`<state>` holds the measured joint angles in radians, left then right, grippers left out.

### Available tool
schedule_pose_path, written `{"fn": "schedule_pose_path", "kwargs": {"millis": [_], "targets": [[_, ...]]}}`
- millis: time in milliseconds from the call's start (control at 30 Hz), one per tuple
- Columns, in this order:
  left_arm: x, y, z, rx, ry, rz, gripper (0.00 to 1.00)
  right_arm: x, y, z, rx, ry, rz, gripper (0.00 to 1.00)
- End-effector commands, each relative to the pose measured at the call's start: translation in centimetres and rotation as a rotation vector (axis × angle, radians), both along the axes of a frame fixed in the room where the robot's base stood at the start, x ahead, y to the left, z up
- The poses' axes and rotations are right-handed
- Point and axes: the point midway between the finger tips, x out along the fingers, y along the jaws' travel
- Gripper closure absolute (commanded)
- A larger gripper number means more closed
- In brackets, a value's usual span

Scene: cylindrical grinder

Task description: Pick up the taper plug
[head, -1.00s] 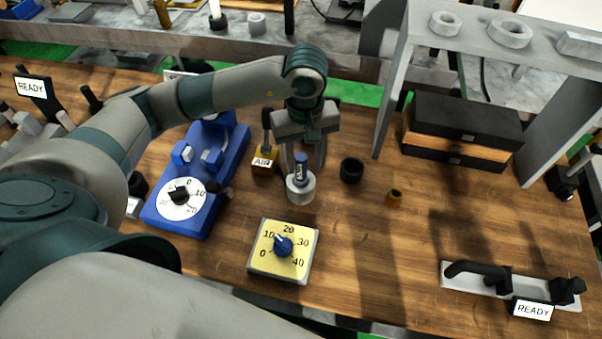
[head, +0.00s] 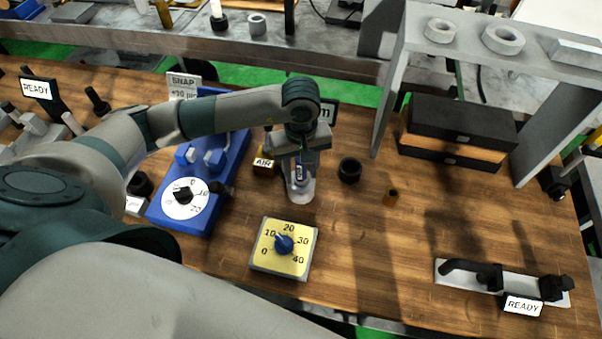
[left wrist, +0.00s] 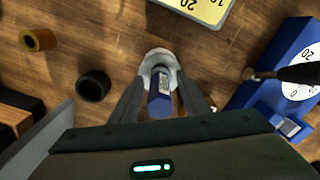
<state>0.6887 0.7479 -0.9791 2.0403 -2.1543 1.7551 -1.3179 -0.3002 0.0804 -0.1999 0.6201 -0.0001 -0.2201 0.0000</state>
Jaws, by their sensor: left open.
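The taper plug (head: 300,173) has a blue handle with a pale label and stands upright in a round white holder (head: 301,193). In the left wrist view the plug (left wrist: 159,97) lies between the two fingers, its white holder (left wrist: 158,58) just beyond. My left gripper (head: 301,180) is open, pointing down over the plug with a finger on each side. In the left wrist view the gripper (left wrist: 159,90) shows a finger either side of the blue handle; whether they touch it I cannot tell. My right gripper is not in view.
A black ring (head: 349,169) and a small brass bushing (head: 391,197) stand right of the plug. A yellow dial box (head: 258,262) is in front. A blue gauge stand (head: 180,226) and an AIR block (head: 264,168) are left. A grey shelf (head: 388,100) stands right.

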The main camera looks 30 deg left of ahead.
Motion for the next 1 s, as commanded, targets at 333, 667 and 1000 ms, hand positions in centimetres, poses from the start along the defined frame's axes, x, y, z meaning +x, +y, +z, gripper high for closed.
{"fn": "schedule_pose_path", "kwargs": {"millis": [333, 667, 1000], "targets": [[0.01, 0.01, 0.0, 0.0, 0.0, 0.0, 0.58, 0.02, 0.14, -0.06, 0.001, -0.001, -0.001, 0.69], [0.06, 0.01, 0.09, 0.0, -0.001, 0.0, 1.0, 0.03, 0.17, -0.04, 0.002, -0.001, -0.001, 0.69], [0.14, 0.01, 0.47, 0.0, -0.003, 0.001, 1.0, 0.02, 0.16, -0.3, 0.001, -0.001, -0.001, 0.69]]}}
